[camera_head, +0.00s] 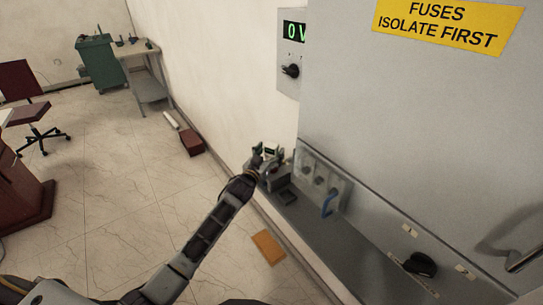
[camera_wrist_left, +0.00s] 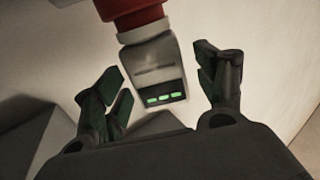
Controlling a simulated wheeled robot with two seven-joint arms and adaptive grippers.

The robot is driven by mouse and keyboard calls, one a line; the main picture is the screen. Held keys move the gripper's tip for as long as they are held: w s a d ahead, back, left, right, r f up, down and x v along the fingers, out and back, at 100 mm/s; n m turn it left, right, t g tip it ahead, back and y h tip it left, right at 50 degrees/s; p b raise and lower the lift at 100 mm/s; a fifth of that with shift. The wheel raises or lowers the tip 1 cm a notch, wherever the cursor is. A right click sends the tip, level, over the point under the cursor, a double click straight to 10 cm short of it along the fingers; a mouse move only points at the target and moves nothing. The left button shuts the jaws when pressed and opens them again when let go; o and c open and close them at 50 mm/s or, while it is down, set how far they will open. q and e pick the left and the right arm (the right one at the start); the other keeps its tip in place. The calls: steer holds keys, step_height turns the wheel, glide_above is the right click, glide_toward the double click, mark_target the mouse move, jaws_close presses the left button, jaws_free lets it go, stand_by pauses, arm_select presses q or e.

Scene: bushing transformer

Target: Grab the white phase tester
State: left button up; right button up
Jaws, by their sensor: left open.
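The phase tester (camera_wrist_left: 153,65) shows in the left wrist view as a pale grey-white body with a dark display of green bars and a red section above it. My left gripper (camera_wrist_left: 160,78) is open, with one finger on each side of the tester. A gap shows between the tester and each finger there. In the head view my left gripper (camera_head: 267,155) is at the far end of the grey ledge beside the cabinet. The tester is small and mostly hidden there. My right gripper is not in view.
The grey cabinet (camera_head: 400,110) rises on the right above the ledge (camera_head: 310,225). A meter box (camera_head: 290,55) hangs behind. An orange-yellow item (camera_head: 268,247) lies on the floor.

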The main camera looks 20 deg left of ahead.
arm_select(q)
steer(key=shift+w+d, duration=0.15)
steer(key=shift+w, duration=0.55)
steer(key=shift+c, duration=0.2)
steer(key=c, duration=1.2)
